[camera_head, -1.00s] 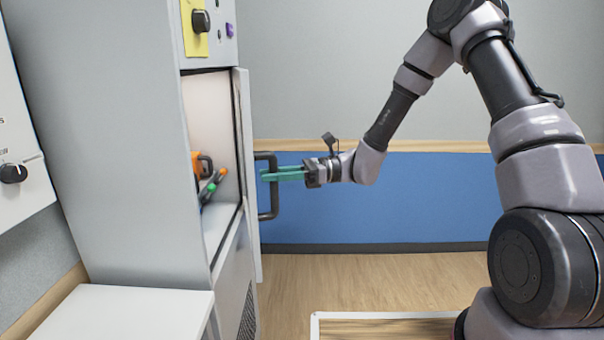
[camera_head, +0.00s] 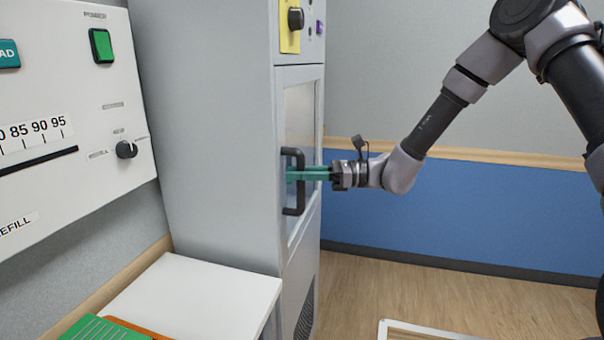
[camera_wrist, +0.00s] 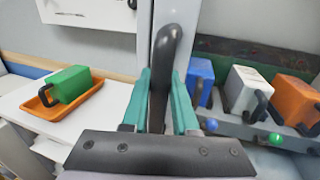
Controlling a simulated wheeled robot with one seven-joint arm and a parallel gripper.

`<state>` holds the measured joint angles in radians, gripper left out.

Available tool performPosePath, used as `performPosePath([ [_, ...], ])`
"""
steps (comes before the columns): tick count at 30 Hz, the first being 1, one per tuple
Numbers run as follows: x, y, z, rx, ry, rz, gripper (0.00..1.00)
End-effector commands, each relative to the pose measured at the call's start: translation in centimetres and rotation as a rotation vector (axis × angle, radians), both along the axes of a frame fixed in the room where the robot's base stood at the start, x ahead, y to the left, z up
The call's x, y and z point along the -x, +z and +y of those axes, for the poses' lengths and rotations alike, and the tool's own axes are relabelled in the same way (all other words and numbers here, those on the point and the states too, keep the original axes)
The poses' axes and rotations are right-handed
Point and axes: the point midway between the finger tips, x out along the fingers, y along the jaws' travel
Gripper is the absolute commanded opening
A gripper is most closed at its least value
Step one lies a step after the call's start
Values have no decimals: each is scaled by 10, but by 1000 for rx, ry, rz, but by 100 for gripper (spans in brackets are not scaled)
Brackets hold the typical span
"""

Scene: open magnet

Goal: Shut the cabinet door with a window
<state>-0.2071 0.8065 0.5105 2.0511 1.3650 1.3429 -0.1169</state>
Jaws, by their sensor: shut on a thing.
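The cabinet door (camera_head: 308,120) has a window (camera_head: 300,112) and a black bar handle (camera_head: 298,208) near its left edge. In the head view the door lies about flush with the cabinet's front; I cannot tell whether a thin gap is left. My gripper (camera_head: 291,174), with teal fingers, is shut on the handle. In the wrist view the handle (camera_wrist: 168,50) stands upright between the fingers of my gripper (camera_wrist: 160,85).
The grey cabinet (camera_head: 205,130) stands left of my arm. A control panel (camera_head: 75,120) is at left.

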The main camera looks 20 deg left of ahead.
Motion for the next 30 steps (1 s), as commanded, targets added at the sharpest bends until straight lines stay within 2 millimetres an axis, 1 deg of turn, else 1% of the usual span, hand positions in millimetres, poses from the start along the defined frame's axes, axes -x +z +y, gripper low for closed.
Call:
performPosePath([
  [1, 1, 2, 3, -5, 1, -1, 0],
  [2, 1, 2, 3, -5, 1, -1, 39],
  [3, 0, 3, 3, -5, 1, -1, 54],
  [4, 0, 2, 3, -5, 1, -1, 57],
  [26, -1, 1, 1, -3, -1, 0, 57],
  [30, -2, 1, -5, -2, -1, 0, 57],
])
